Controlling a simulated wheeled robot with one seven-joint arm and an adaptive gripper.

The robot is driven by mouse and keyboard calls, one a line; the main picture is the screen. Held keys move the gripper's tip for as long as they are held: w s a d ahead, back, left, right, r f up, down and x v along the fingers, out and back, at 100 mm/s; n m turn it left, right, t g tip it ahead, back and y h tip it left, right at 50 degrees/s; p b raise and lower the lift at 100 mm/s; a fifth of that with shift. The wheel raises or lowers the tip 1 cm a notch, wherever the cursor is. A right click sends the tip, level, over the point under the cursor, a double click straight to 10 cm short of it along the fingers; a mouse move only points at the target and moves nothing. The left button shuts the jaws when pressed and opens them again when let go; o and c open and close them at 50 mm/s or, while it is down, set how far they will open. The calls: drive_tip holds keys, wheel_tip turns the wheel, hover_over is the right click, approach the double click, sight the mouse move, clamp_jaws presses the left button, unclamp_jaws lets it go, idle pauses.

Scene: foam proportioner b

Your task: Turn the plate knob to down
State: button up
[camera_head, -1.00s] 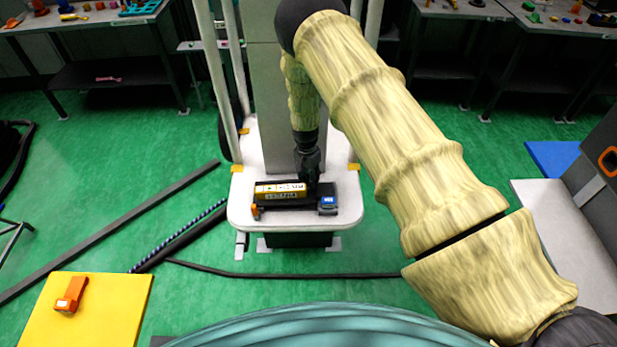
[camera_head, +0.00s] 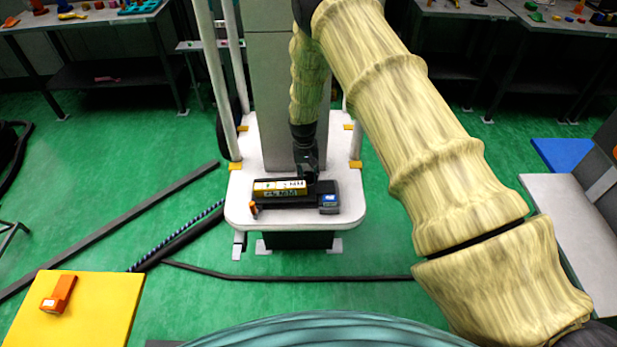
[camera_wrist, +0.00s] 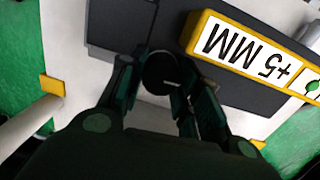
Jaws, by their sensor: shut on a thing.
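The foam proportioner (camera_head: 331,187) is a dark box lying on a white platform. It has a yellow-framed label block (camera_head: 279,188), a blue patch at its right end and an orange part at its left end. My gripper (camera_head: 307,172) reaches down to its rear edge. In the wrist view my gripper (camera_wrist: 160,95) is shut on a round dark knob (camera_wrist: 160,72) beside the label block, which reads "+5 MM" upside down (camera_wrist: 245,50). The fingers hide part of the knob, and its pointing direction cannot be told.
The white platform (camera_head: 245,213) has posts with orange clamps and a grey column behind. A yellow board (camera_head: 100,300) with an orange device (camera_head: 58,294) lies at front left. Dark bars and a cable lie on the green floor. Benches stand at the back.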

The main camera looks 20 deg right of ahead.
drive_tip(key=shift+n+b, duration=0.4)
drive_tip(key=shift+n, duration=1)
drive_tip(key=shift+r, duration=0.1)
drive_tip(key=o, duration=1)
